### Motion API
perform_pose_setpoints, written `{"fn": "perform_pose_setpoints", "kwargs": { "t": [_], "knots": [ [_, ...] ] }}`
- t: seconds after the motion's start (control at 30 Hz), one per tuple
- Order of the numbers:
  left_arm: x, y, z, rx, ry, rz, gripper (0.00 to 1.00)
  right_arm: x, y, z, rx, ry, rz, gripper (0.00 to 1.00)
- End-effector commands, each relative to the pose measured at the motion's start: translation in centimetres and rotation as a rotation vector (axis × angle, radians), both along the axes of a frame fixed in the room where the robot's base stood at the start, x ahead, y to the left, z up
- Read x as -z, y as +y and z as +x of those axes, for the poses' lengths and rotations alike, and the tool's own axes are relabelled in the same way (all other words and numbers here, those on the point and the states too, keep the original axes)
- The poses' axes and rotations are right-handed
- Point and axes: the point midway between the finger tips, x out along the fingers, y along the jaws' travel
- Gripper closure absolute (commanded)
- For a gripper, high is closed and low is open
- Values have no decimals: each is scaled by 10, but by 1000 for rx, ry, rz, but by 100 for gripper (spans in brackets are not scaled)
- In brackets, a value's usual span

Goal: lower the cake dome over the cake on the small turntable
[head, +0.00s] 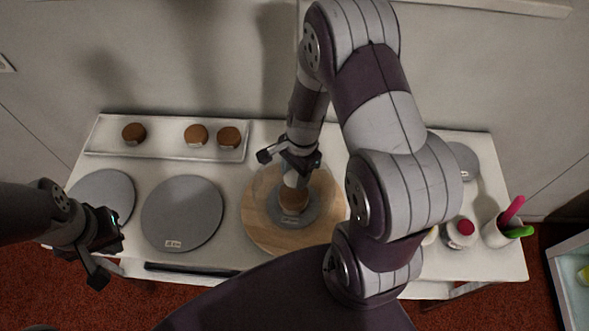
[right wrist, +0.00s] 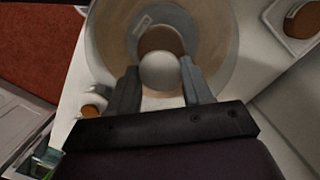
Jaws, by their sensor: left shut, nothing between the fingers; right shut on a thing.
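My right gripper (head: 294,170) is shut on the pale round knob (right wrist: 158,71) of the clear cake dome. The dome's see-through wall shows faintly as a wide ring in the right wrist view (right wrist: 105,45). Below the knob is a brown cake (head: 294,198), on the small grey turntable (head: 292,219), which sits on a round wooden board (head: 262,238). The cake also shows behind the knob in the right wrist view (right wrist: 160,38). I cannot tell whether the dome's rim touches anything. My left gripper (head: 100,272) is shut and empty at the table's front left.
Two larger grey discs, one at the far left (head: 103,192) and one beside the board (head: 182,212), lie flat. A dark bar (head: 190,271) lies along the front edge. A pen cup (head: 494,236) stands at right.

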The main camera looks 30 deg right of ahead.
Motion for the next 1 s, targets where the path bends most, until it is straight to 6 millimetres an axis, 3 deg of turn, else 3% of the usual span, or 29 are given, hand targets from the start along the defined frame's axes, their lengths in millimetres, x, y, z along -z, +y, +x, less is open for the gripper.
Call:
{"fn": "perform_pose_setpoints", "kwargs": {
  "t": [0.13,1.0],
  "knots": [
    [10,0,0,0,0,0,100,13,0,0,0,0,0,100],
    [14,0,0,0,0,0,100,22,0,0,-1,0,0,100]
  ]
}}
